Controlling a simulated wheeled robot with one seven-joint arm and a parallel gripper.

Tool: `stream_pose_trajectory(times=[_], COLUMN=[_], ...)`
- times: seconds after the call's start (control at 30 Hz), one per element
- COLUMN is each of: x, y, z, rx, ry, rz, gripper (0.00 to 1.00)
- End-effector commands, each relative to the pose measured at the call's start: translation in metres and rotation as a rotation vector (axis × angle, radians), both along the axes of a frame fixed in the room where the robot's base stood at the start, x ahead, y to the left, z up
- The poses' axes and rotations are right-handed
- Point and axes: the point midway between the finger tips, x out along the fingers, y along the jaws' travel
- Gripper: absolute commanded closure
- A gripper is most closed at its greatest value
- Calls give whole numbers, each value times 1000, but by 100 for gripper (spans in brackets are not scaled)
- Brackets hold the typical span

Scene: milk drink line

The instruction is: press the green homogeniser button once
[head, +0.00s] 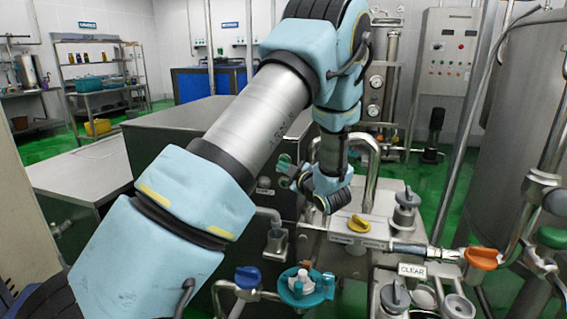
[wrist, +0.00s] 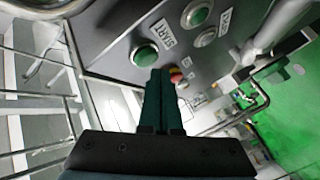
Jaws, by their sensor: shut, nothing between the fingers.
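In the wrist view, a round green button (wrist: 145,54) sits on a grey panel beside a label that appears to read START. I cannot tell which belongs to the homogeniser. My gripper (wrist: 160,72) is shut and empty, its dark green fingers together. The fingertips appear just below and right of the first button; contact cannot be judged. In the head view, my gripper (head: 288,170) is small and partly unclear beside the grey cabinet, and no green button shows clearly there.
A red-orange knob (wrist: 176,76) is close to my fingertips. In the head view, a grey cabinet (head: 165,140) stands behind my arm.

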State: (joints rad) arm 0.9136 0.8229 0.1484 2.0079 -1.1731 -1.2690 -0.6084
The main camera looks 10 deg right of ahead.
Motion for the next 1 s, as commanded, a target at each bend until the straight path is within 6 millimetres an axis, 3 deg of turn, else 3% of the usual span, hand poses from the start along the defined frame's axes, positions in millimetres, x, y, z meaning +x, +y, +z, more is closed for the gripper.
stream_pose_trajectory(times=[1.0], x=[10], y=[-5], z=[0], rx=[-1], ry=[0], rz=[1], gripper=[100])
